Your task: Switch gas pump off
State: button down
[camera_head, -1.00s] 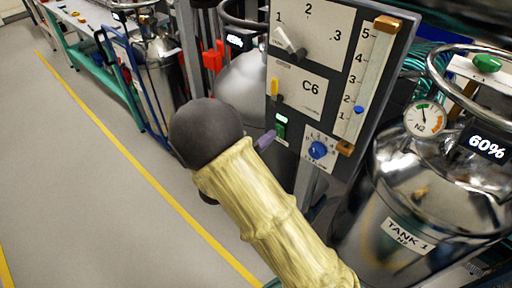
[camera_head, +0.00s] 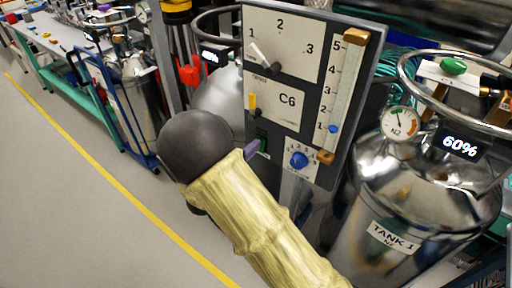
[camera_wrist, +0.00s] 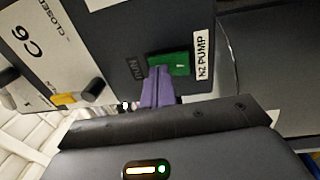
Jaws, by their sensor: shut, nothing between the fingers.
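The pump switch is a green rocker (camera_wrist: 182,64) with a white mark, set in the dark panel between the words RUN and N2 PUMP in the wrist view. In the head view it is a small dark green patch (camera_head: 262,138) low on the panel, partly hidden by my gripper. My gripper (camera_wrist: 158,72) has purple fingers, shut and empty. Their tips are at the rocker's RUN-side edge and overlap it in the picture; I cannot tell if they press it. In the head view the fingers (camera_head: 253,148) point at the panel from the left.
The panel (camera_head: 343,100) also carries a 1-2-3 selector (camera_head: 265,57), a yellow lever (camera_head: 253,103) by C6, a blue knob (camera_head: 299,160) and a slider scale. A steel tank (camera_head: 405,200) marked TANK 1 stands close on the right. The floor at left is clear.

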jog(key=r+b+v, duration=0.1)
jog(key=r+v, duration=0.1)
jog(key=v, duration=1.1)
jog(key=shift+s+a+r, duration=0.25)
jog(key=shift+s+r, duration=0.1)
jog(key=shift+s, duration=0.05)
